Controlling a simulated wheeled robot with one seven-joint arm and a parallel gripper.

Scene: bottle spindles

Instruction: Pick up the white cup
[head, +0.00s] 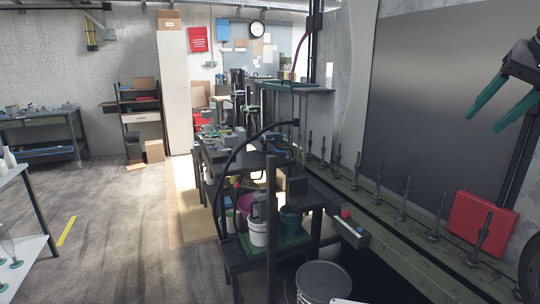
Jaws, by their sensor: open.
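The only white cup-like thing I can make out is a white container (258,233) on the lower shelf of the dark cart, near the middle of the head view. It looks like a small bucket, and I cannot tell whether it is the white cup. A dark upright post stands just right of it and partly covers it. My gripper (483,125) is at the upper right, with its two teal fingers apart and nothing between them. It is high above the rail and far to the right of the white container.
A green rail with several upright spindles (406,198) runs along the right wall. A red box (479,226) stands there below my gripper. A grey bucket (324,281) is on the floor. A white table (22,262) is at the left edge. The floor at left is clear.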

